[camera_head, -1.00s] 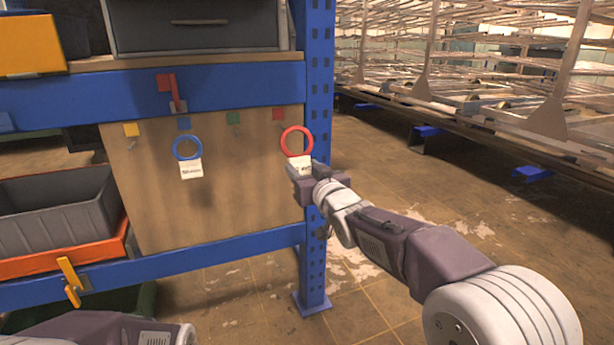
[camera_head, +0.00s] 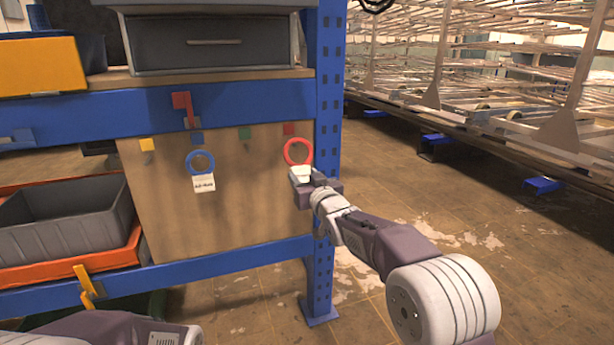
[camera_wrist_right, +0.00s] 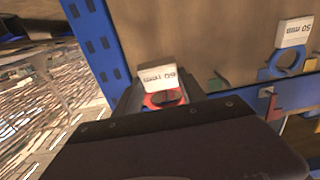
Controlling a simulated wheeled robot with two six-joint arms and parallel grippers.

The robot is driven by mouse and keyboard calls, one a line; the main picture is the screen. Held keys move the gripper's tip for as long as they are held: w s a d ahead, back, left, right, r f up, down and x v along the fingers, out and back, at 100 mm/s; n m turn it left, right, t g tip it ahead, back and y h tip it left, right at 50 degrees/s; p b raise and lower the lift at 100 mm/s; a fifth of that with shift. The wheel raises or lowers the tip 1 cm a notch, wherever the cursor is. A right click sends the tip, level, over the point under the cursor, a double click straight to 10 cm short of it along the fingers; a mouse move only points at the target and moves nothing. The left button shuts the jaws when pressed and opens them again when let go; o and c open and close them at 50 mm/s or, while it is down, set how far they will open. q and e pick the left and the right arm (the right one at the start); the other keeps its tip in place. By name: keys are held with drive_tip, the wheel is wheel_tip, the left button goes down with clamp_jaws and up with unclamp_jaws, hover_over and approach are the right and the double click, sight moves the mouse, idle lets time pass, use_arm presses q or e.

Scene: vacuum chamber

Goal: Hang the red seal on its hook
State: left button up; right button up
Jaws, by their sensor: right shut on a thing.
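The red seal (camera_head: 298,152) is a red ring with a white tag below it. My right gripper (camera_head: 306,178) is shut on it and holds it upright by the tag end, in front of the wooden board. The ring is just below the red square marker (camera_head: 289,128); I cannot tell whether it touches a hook there. In the right wrist view the red seal (camera_wrist_right: 165,98) and its white tag (camera_wrist_right: 158,77) show between the fingers (camera_wrist_right: 172,92). My left gripper is not in view; only part of my left arm shows at the bottom left.
A blue ring with a tag (camera_head: 201,163) hangs under a blue marker. Yellow (camera_head: 147,145) and green (camera_head: 244,133) markers are on the same board (camera_head: 240,210). A blue post (camera_head: 327,120) stands right of the board. A grey bin (camera_head: 65,225) is at the left.

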drive_tip(key=shift+w+a+p, duration=0.2)
drive_tip(key=shift+w+p, duration=0.2)
drive_tip(key=shift+w, duration=0.25)
drive_tip(key=shift+w+a+f, duration=0.2)
drive_tip(key=shift+w+f, duration=0.3)
drive_tip(key=shift+w, duration=0.15)
drive_tip(key=o, duration=1.4)
drive_tip(key=shift+s, duration=0.1)
